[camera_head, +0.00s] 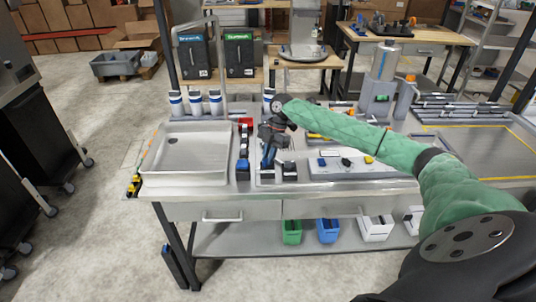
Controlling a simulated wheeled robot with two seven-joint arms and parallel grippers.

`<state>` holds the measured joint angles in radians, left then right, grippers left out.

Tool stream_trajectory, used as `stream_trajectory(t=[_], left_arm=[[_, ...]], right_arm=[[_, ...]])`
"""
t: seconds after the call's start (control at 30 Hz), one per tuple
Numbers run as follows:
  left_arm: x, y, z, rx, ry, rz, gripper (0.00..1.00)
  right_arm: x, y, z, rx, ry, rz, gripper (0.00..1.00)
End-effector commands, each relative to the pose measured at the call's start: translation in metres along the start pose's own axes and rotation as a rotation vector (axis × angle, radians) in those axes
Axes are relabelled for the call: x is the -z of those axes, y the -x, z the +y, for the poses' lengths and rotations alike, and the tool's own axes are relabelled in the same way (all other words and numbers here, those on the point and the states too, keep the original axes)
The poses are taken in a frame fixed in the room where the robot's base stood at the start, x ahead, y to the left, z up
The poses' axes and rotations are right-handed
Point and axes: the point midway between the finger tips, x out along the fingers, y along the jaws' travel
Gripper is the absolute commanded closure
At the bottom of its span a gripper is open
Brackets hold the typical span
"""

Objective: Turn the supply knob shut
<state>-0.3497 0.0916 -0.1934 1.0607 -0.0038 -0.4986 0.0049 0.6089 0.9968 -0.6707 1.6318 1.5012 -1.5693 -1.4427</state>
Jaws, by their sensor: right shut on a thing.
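My right arm comes in from the right in a green sleeve. Its dark gripper (269,150) points down over the row of small units between the steel sink and the grey panel. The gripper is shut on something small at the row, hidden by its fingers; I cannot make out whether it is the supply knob. Blue shows at the fingers. A grey panel (375,172) to the right carries a blue, a black (346,162) and a yellow (368,159) round part, clear of the gripper. My left gripper is not in view.
A steel sink (188,177) is left of the gripper. White bottles (196,102) stand behind it. A grey dispenser with a clear top (386,62) stands back right. Green (291,236) and blue (327,234) bins sit on the lower shelf. The floor at left is partly open.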

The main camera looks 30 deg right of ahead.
Motion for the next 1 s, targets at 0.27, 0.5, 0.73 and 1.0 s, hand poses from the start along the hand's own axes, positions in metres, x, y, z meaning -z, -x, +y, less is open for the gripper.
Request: stream_trajectory(t=[0.27, 0.5, 0.73, 1.0], left_arm=[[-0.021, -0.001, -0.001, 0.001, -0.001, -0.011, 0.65], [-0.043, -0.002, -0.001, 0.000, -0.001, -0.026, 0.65], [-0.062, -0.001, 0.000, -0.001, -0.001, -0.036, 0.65], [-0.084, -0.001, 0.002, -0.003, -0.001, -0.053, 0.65]], right_arm=[[0.000, 0.003, -0.002, -0.101, -0.242, 0.000, 1.00], [0.001, 0.003, -0.003, -0.188, -0.446, -0.001, 1.00], [0.002, 0.003, -0.004, -0.255, -0.610, -0.001, 1.00], [0.002, 0.002, -0.004, -0.306, -0.730, 0.000, 1.00]])
